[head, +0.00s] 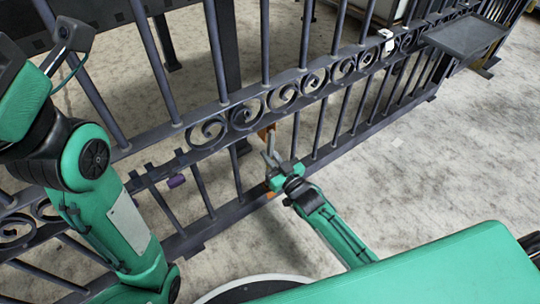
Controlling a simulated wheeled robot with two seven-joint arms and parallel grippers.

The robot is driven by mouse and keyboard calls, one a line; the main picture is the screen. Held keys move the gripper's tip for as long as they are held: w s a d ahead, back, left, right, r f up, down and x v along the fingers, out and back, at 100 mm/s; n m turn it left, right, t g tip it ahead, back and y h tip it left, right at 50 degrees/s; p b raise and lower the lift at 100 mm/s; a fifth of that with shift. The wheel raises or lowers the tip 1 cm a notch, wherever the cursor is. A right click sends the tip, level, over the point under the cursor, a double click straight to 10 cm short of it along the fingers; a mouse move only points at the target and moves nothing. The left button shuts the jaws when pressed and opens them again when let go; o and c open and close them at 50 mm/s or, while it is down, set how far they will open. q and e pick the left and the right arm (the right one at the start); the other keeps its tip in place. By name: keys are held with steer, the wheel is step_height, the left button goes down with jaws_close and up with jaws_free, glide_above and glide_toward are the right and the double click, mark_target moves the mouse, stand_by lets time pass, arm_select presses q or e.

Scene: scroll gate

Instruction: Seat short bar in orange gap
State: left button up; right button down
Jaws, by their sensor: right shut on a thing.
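The orange gap is marked by an orange-brown patch (265,132) on the rail under the scrolls and a smaller orange patch (270,195) at the bottom rail. My right gripper (275,166) is at this gap, in front of the gate. It is shut on the short bar (271,144), a light grey piece that stands nearly upright above the fingers. The bar's top is close to the upper orange patch; I cannot tell whether they touch. Its lower part is hidden by the gripper. My left arm is at the left; its fingers are not seen.
The dark gate (245,117) with scrolls and upright bars crosses the view. A dark tray (467,37) stands at the upper right. The floor at the right is clear.

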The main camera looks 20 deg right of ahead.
steer(key=shift+f+b, duration=0.35)
steer(key=shift+f, duration=0.3)
stand_by(0.4)
steer(key=shift+w+a+p, duration=0.15)
steer(key=shift+w+p, duration=0.15)
steer(key=shift+p, duration=0.25)
steer(key=shift+w, duration=0.1)
steer(key=shift+f, duration=0.1)
stand_by(0.4)
steer(key=shift+w+a+g+p, duration=0.25)
steer(key=shift+w+p, duration=0.25)
steer(key=shift+p, duration=0.3)
steer(key=c, duration=1.4)
jaws_free()
steer(key=shift+o, duration=0.2)
